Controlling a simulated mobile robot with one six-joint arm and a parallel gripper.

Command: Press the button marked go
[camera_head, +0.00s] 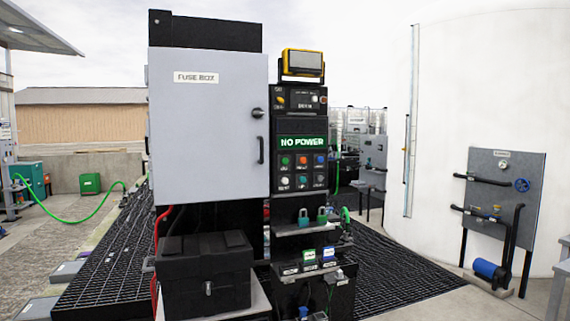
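A black control panel (301,135) stands upright right of a grey fuse box. Its lit green display (302,142) reads NO POWER. Below the display are two rows of small buttons. The upper row has a green button (285,161), a red button (302,161) and a blue button (319,160). The lower row has a pale button (284,180) and other buttons. The labels are too small to read, so I cannot tell which button is marked go. My gripper is not in view.
The fuse box door (210,125) is shut, with a black handle. A black case (204,270) stands in front below it. Padlocks (303,217) sit on a shelf under the panel. A white tank (480,100) and a grey pump board (503,205) are at right. Black grating (400,275) covers the floor.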

